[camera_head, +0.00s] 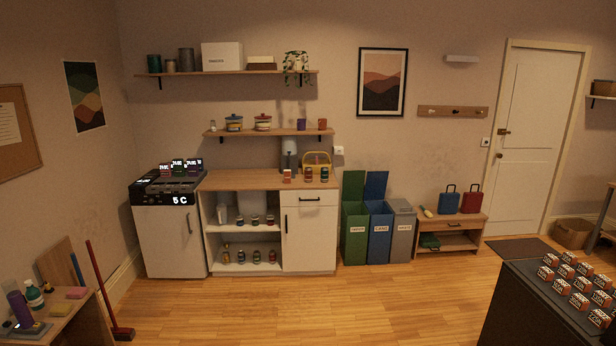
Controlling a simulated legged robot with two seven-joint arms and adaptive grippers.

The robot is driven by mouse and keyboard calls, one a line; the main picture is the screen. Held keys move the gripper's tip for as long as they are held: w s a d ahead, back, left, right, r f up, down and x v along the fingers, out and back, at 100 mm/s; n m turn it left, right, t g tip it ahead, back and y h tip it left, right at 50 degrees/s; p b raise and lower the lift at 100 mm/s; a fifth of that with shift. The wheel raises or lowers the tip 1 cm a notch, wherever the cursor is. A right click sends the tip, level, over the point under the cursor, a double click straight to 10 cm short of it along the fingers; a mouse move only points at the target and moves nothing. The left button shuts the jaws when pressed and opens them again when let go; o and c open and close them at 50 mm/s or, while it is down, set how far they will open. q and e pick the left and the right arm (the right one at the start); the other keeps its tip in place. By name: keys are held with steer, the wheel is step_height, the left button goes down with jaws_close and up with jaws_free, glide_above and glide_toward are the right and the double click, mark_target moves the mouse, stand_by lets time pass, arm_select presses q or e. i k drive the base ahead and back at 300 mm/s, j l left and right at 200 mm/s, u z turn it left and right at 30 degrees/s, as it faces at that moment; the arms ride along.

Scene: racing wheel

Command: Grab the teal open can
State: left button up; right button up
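A small teal-and-orange can (325,174) stands upright at the right end of the wooden counter (240,180). It is too small for me to tell whether its top is open. A reddish can (309,174) stands just left of it, and an orange-and-white container (287,177) is farther left. Several more small cans stand on the open cabinet shelves below, including one on the lower shelf (241,257); their colours are hard to make out. Neither of my grippers is in view.
Green (354,240), blue (380,242) and grey (402,240) bins stand right of the cabinet. A dark table (530,310) with several small boxes is at the front right. A broom (103,290) leans at the left. The wooden floor (300,310) in the middle is clear.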

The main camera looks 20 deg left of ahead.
mark_target(325, 171)
steer(key=i+j+u, duration=0.3)
steer(key=i, duration=0.6)
steer(key=i+u, duration=0.35)
steer(key=i, duration=2.75)
